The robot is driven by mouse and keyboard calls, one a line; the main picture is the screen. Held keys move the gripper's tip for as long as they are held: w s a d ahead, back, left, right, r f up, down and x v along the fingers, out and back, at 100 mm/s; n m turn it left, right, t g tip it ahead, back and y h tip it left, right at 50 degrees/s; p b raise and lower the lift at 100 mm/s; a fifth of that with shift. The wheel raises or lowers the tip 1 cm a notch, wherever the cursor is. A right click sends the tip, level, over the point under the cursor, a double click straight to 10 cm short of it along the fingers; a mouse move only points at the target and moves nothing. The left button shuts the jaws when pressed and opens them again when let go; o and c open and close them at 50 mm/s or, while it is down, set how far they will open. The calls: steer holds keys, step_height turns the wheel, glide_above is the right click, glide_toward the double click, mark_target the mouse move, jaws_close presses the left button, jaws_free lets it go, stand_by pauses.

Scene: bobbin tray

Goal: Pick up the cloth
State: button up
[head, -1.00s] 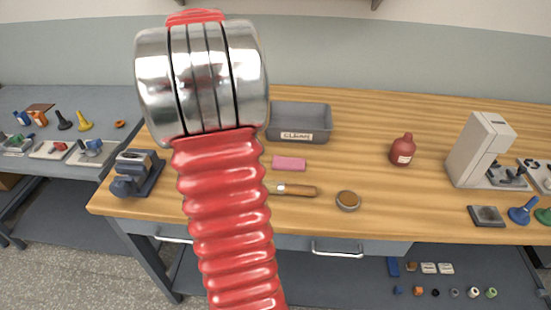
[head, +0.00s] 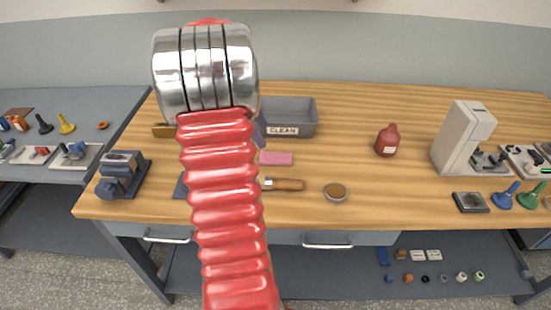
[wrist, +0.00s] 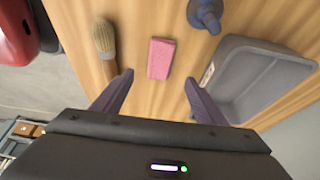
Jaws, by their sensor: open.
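The cloth, a pink folded rectangular piece (head: 276,158), lies flat on the wooden bench in front of the grey bin. It also shows in the wrist view (wrist: 159,58), just beyond and between my fingertips. My gripper (wrist: 158,77) is open, with its two purple-grey fingers spread apart and nothing between them. In the head view my red ribbed arm covers most of the gripper; one purple finger shows by the bin's left end. Whether the fingers are level with the cloth or above it I cannot tell.
A grey bin (head: 283,130) labelled CLEAN stands behind the cloth. A wooden-handled brush (head: 285,184) lies in front, with a round tin (head: 336,192) to its right. A purple-blue object (wrist: 207,15) stands near the bin. A red bottle (head: 387,142) stands right; bench between is clear.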

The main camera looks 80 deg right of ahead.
glide_above(274, 155)
steer(key=w, duration=0.2)
steer(key=shift+w+a+f, duration=0.1)
steer(key=shift+a+f, duration=0.05)
steer(key=shift+f, duration=1)
steer(key=shift+w+a+f, duration=0.1)
steer(key=shift+f, duration=1)
steer(key=shift+f, duration=0.1)
steer(key=shift+x, duration=2.55)
steer(key=shift+d, duration=0.1)
steer(key=shift+c, duration=0.5)
steer(key=c, duration=1)
